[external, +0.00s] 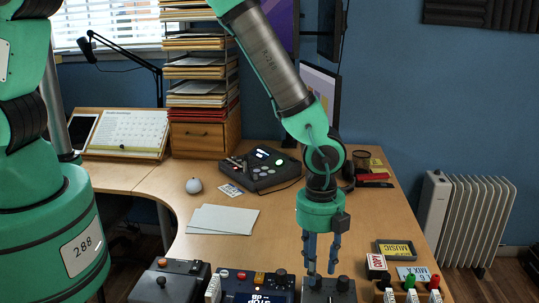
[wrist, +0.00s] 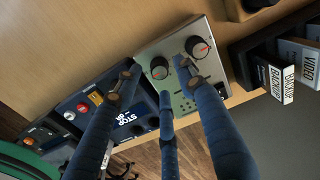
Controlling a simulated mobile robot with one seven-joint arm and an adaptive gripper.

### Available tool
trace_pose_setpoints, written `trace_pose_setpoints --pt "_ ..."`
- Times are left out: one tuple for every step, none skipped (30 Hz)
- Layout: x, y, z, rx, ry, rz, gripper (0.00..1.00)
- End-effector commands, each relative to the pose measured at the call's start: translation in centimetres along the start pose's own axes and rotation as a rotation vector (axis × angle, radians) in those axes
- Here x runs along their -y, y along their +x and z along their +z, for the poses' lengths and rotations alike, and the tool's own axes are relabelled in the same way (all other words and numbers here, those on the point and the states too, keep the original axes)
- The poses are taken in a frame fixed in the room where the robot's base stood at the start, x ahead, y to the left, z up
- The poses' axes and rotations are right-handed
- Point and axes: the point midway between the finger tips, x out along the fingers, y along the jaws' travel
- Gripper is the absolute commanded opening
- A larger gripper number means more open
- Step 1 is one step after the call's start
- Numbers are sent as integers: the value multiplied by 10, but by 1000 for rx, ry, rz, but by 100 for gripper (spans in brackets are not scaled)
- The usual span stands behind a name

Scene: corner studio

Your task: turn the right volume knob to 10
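A pale grey panel (wrist: 176,44) carries two dark round knobs with red pointer marks. The right volume knob (wrist: 197,47) is beside the tip of my right-hand finger; I cannot tell whether they touch. The left knob (wrist: 159,68) lies between my spread fingertips in the wrist view. In the external view the right knob (external: 343,283) stands just right of my gripper (external: 322,268), which points down over the panel. My gripper (wrist: 158,78) is open, with nothing visibly held. The scale and exact knob settings are too small to read.
A dark blue STOP panel (external: 258,288) stands left of the knob panel. Labelled boxes, including a MUSIC one (external: 395,250), are to the right. Papers (external: 222,219) and a black console (external: 262,168) lie farther back. Bare desk lies between.

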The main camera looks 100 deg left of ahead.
Motion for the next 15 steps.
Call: trace_pose_setpoints --pt "0 -8 0 0 0 -1 40" --pt "0 -12 0 0 0 -1 40" --pt "0 -19 0 0 0 -2 40" --pt "0 -24 0 0 0 -2 40" --pt "0 -29 0 0 0 -2 40" --pt "0 -36 0 0 0 -1 40" --pt "0 -41 0 0 0 -2 40" --pt "1 -46 0 0 0 -2 40" --pt "1 -53 0 0 0 -2 40" --pt "0 -57 0 0 0 -1 40" --pt "0 -62 0 0 0 -1 40" --pt "0 -68 0 0 0 -2 40" --pt "0 -72 0 0 0 -2 40" --pt "0 -75 0 0 0 -1 40" --pt "0 -79 0 0 0 1 40"
